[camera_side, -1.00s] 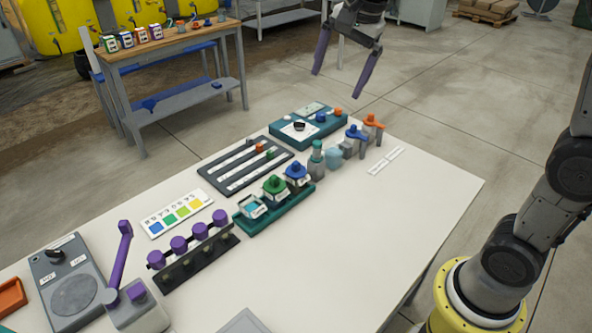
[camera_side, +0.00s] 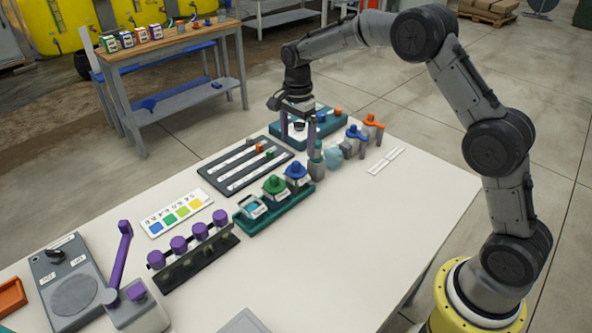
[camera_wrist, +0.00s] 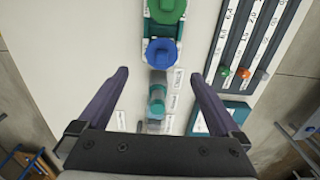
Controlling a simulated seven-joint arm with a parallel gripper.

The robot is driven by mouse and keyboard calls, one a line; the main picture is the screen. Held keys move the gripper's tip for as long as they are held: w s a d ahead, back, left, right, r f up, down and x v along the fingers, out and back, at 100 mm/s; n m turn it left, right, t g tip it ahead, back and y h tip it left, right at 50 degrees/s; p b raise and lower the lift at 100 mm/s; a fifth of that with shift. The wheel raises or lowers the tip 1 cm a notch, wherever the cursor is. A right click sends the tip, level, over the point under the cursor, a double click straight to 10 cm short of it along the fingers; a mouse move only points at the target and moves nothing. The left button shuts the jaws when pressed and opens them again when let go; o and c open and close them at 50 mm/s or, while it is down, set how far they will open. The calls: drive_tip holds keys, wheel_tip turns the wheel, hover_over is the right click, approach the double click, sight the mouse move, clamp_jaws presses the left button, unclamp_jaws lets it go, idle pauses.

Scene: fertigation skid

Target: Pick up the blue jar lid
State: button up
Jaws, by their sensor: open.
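The blue jar lid (camera_side: 296,170) sits on a jar at the right end of a teal rack (camera_side: 262,222). In the wrist view the blue lid (camera_wrist: 161,52) is a round disc with a raised knob, just ahead of my fingertips and roughly centred between them. My gripper (camera_side: 298,140) is open and empty, pointing down beyond the rack's far end in the side view. Its two purple fingers spread wide in the wrist view (camera_wrist: 158,76). The lid is not between the fingers. A green jar lid (camera_side: 274,184) is beside the blue one.
A teal-topped bottle (camera_side: 316,160) stands close to the blue jar, below my gripper in the wrist view (camera_wrist: 157,100). Blue and orange valves (camera_side: 362,135) stand right of it. A grey slider panel (camera_side: 246,165) lies left. The table's near right is clear.

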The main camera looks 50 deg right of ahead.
sight(296, 162)
drive_tip(key=shift+w+a+f, duration=0.1)
drive_tip(key=shift+f, duration=1.9)
drive_tip(key=shift+w+a+f, duration=0.1)
drive_tip(key=shift+f, duration=1.9)
drive_tip(key=c, duration=1.2)
